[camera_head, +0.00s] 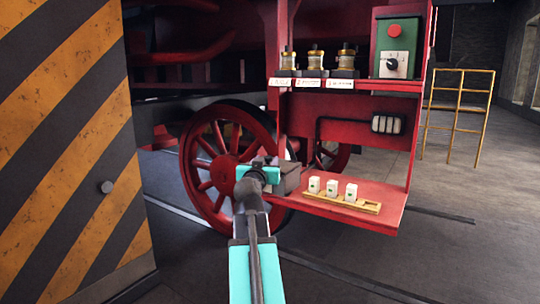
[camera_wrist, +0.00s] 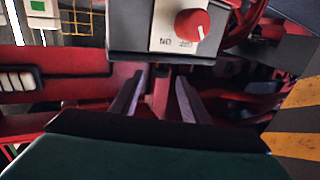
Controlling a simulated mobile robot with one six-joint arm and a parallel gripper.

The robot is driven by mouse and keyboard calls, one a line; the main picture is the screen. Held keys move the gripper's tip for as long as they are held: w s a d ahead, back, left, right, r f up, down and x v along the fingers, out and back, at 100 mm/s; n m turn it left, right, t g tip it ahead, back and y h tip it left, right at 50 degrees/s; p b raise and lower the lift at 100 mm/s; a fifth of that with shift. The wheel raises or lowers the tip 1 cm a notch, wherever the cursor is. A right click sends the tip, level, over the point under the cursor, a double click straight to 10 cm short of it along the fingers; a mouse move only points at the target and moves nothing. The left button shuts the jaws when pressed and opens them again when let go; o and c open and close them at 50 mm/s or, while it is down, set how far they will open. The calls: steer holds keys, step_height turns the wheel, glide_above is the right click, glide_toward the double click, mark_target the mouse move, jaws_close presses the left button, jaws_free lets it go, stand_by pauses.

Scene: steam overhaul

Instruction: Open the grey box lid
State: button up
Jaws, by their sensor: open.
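The grey box (camera_head: 291,180) sits on the left part of the low red shelf in the head view, partly hidden behind my arm. In the wrist view the box (camera_wrist: 130,32) fills the top middle, with a red knob (camera_wrist: 190,25) on a white plate. My gripper (camera_wrist: 158,82) is open, with its two dark fingers apart and nothing between them. It points at the box, and the fingertips appear close to its edge; I cannot tell whether they touch. In the head view the fingers are hidden behind my wrist. I cannot clearly make out the lid or its state.
A wooden tray (camera_head: 371,207) with white blocks lies right of the box. A white fuse block (camera_head: 386,124) is on the red panel above. Several brass fittings (camera_head: 315,62) and a green control box (camera_head: 398,48) stand on the upper shelf. A striped panel (camera_head: 75,130) stands at left.

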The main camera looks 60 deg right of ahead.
steer(key=shift+p+x, duration=0.6)
steer(key=shift+x, duration=3.65)
jaws_close()
